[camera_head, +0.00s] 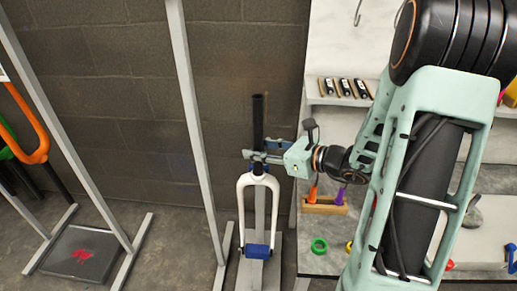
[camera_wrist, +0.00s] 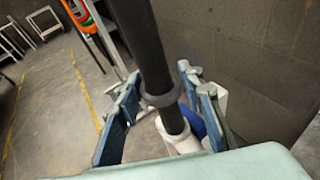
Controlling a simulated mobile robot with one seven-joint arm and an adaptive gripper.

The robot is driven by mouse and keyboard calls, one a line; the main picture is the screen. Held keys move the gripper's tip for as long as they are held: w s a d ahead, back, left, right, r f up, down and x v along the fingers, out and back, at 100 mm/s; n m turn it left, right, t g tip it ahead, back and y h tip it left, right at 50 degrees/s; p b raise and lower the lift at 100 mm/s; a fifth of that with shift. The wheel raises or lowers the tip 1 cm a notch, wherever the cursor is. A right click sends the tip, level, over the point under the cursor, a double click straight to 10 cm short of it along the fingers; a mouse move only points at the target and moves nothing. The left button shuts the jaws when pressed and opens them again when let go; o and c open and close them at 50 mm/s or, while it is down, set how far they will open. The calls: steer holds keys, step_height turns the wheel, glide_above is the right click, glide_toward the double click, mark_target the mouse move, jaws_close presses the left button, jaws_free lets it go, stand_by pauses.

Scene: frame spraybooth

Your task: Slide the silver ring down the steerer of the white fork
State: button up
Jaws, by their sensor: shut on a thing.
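The white fork (camera_head: 243,190) stands upright in the head view, legs down, its dark steerer (camera_head: 258,115) pointing up. In the wrist view the steerer (camera_wrist: 140,40) runs down between my fingers to the white crown (camera_wrist: 183,143). The silver ring (camera_wrist: 161,98) is around the steerer, a short way above the crown. My gripper (camera_head: 262,155) reaches in from the right at the lower steerer, and in the wrist view my gripper (camera_wrist: 160,85) is shut on the ring, one finger on each side. The ring is too small to make out in the head view.
A blue clamp block (camera_head: 257,251) is between the fork's lower legs. A grey post (camera_head: 195,120) stands close left of the fork. A workbench at right holds a green ring (camera_head: 319,245) and a wooden rack (camera_head: 325,206). An orange fork (camera_head: 28,125) is at far left.

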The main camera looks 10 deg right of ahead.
mark_target(259, 166)
steer(key=shift+f+b, duration=1.95)
steer(key=shift+f, duration=0.3)
steer(key=shift+f+b, duration=0.75)
steer(key=shift+f, duration=0.1)
stand_by(1.3)
steer(key=o, duration=1.1)
